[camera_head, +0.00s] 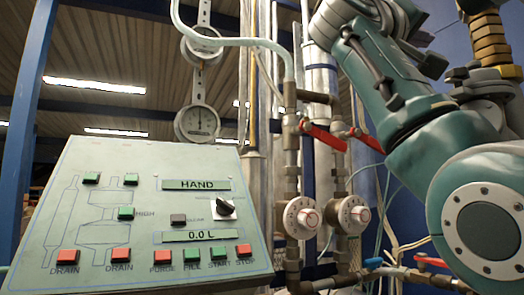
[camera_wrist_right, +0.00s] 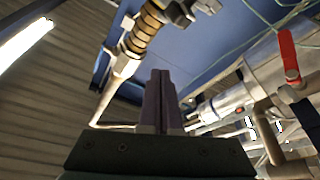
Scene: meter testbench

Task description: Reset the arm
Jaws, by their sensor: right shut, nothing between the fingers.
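My right arm (camera_head: 430,140), teal and grey, fills the right side of the head view. It is bent, with one link rising toward the top edge. In the right wrist view my right gripper (camera_wrist_right: 158,78) shows as two dark fingers pressed together, with nothing between them. It points up at the ceiling and touches nothing that I can see. My left gripper is not in view.
A control panel (camera_head: 130,160) with red and green buttons and displays reading HAND and 0.0 L stands at the left. Pipes with red-handled valves (camera_head: 324,137) and two white dials (camera_head: 301,218) stand beside my right arm. Round gauges (camera_head: 197,123) hang behind the panel.

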